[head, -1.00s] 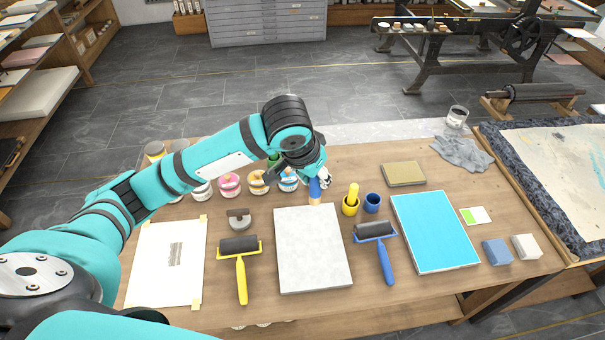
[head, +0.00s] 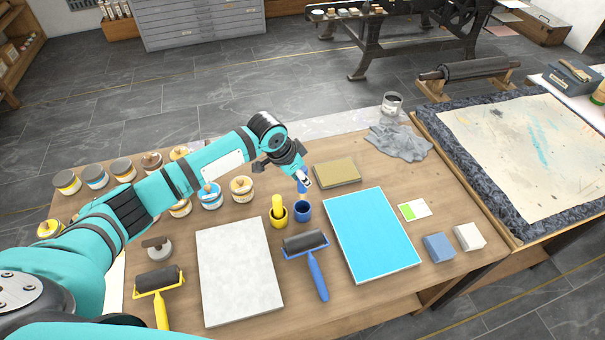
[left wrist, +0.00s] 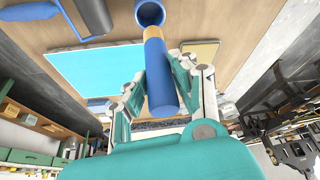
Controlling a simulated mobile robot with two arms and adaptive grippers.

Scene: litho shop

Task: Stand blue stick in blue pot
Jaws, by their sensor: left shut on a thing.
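The blue stick (left wrist: 158,75) has a bare wood-coloured end and is held in my left gripper (left wrist: 162,82), which is shut on it. In the head view my left gripper (head: 303,179) is above the blue pot, and little of the blue stick (head: 302,188) shows below the fingers. The blue pot (head: 302,211) stands on the table; in the left wrist view the blue pot (left wrist: 150,12) shows its open mouth just beyond the wood-coloured end. Whether that end is over the rim or inside cannot be told. My right gripper is not in view.
A yellow pot (head: 278,215) with a yellow stick stands left of the blue pot. A blue-handled roller (head: 306,243) lies in front, a cyan panel (head: 370,235) to the right, an olive block (head: 337,172) behind. Several paint jars (head: 211,195) stand at the left.

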